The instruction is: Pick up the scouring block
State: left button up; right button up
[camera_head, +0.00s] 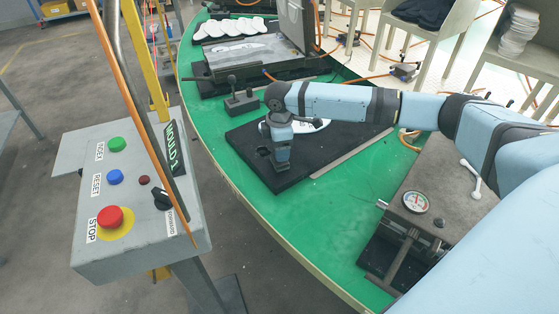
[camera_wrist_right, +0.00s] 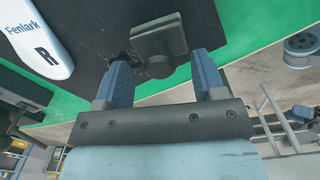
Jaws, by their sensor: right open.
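A dark grey block with a round knob, which looks like the scouring block (camera_wrist_right: 157,38), lies on the black mat (camera_wrist_right: 95,30) in the right wrist view. My right gripper (camera_wrist_right: 162,66) is open, with its two blue fingers spread on either side of the knob end. I cannot tell whether they touch it. In the head view my right gripper (camera_head: 281,160) points down over the black mat (camera_head: 290,180), and it largely hides the block. My left gripper is not in view.
A white insole marked "Fenlark R" (camera_wrist_right: 38,38) lies on the mat beside the block. The green table (camera_head: 315,225) is clear in front of the mat. A control box (camera_head: 140,225) stands at left, and a metal fixture with a gauge (camera_head: 415,202) at right.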

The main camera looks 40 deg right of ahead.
notch_tip(320, 180, down, 2)
jog(key=shift+f, duration=0.1)
jog(key=c, duration=1.1)
notch_tip(320, 180, up, 20)
jog(key=p, duration=0.2)
jog(key=shift+p, duration=0.3)
